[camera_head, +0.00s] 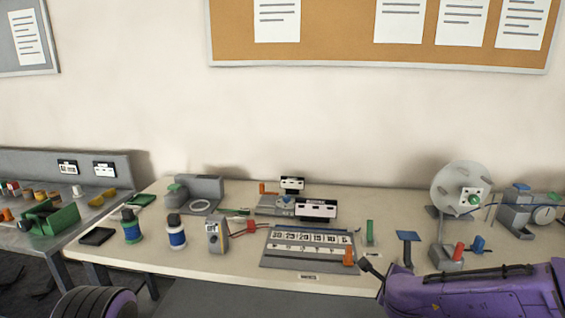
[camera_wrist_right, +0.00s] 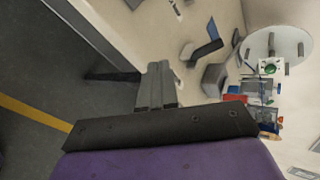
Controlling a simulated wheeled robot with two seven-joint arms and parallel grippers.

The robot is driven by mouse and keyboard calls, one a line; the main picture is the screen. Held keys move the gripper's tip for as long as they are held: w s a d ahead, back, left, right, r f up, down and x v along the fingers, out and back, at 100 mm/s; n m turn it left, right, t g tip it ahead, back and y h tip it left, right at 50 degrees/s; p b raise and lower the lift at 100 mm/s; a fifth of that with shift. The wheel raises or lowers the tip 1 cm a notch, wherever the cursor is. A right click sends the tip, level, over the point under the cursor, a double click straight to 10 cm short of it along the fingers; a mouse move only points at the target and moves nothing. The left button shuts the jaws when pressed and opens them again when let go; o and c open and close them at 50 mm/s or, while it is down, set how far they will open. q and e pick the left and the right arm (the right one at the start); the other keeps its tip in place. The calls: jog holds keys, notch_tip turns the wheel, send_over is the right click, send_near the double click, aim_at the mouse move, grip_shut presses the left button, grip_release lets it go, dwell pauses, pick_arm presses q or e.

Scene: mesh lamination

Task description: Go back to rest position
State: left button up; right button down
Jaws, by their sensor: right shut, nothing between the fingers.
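My right arm, purple, comes into the head view from the lower right. The dark tip of my right gripper (camera_head: 371,267) is at the front edge of the bench, just right of an orange-handled part (camera_head: 349,256). In the right wrist view my right gripper (camera_wrist_right: 157,82) has its two grey fingers together with nothing between them. Only a rounded dark and purple part of my left arm shows at the lower left of the head view. My left gripper is not in view.
The cream bench (camera_head: 200,262) carries a numbered grey plate (camera_head: 290,261), two bottles (camera_head: 176,238), a blue-topped stand (camera_head: 408,246) and a grey disc (camera_head: 459,190). A second grey table (camera_head: 60,240) stands at left. Dark floor (camera_wrist_right: 45,80) lies beyond the bench edge.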

jog(key=s+a+f+n+g, duration=0.2)
jog(key=s+f+n, duration=0.5)
jog(key=f, duration=0.4)
jog(key=s+d+f+n+g, duration=0.1)
jog(key=s+f+n, duration=0.2)
jog(key=s, duration=0.8)
jog(key=s+d+f+n+g, duration=0.2)
jog(key=s+f+n, duration=0.2)
jog(key=s+f, duration=0.3)
jog(key=s+d+f+n+g, duration=0.2)
jog(key=s+f+n, duration=0.2)
jog(key=s, duration=1)
jog(key=shift+s+f, duration=0.3)
jog(key=shift+f, duration=0.35)
